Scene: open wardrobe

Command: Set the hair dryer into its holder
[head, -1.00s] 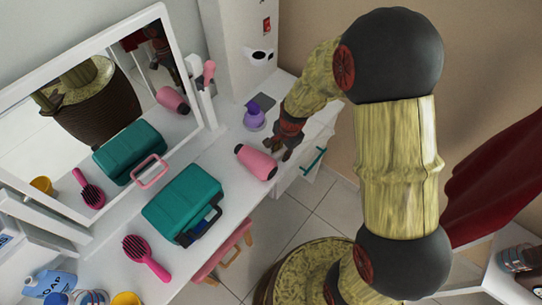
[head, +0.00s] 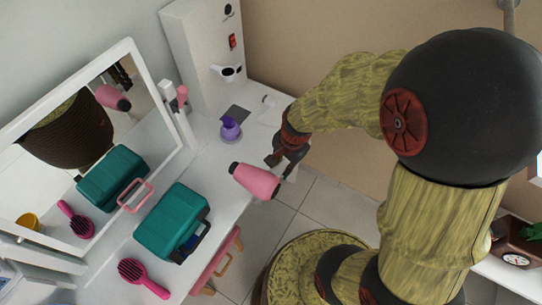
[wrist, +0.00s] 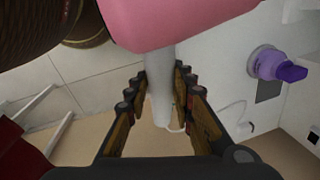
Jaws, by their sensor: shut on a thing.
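The pink hair dryer (head: 256,181) with a black nozzle is in the head view, at the front edge of the white vanity top (head: 222,195). My gripper (head: 281,165) is shut on its handle. The wrist view shows the pale handle (wrist: 160,92) between my fingers (wrist: 162,82), with the pink body (wrist: 185,20) beyond them. A white fixture with dark openings (head: 228,72) is on the tall white panel at the back; it looks like the holder, though its inside is unclear. The dryer is well apart from it, in front and lower.
A purple bottle (head: 230,129) stands between dryer and panel, near a dark square (head: 235,114). A teal case (head: 172,221) and pink brush (head: 143,277) lie to the left. The mirror (head: 75,150) stands behind them. The back right vanity top is mostly clear.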

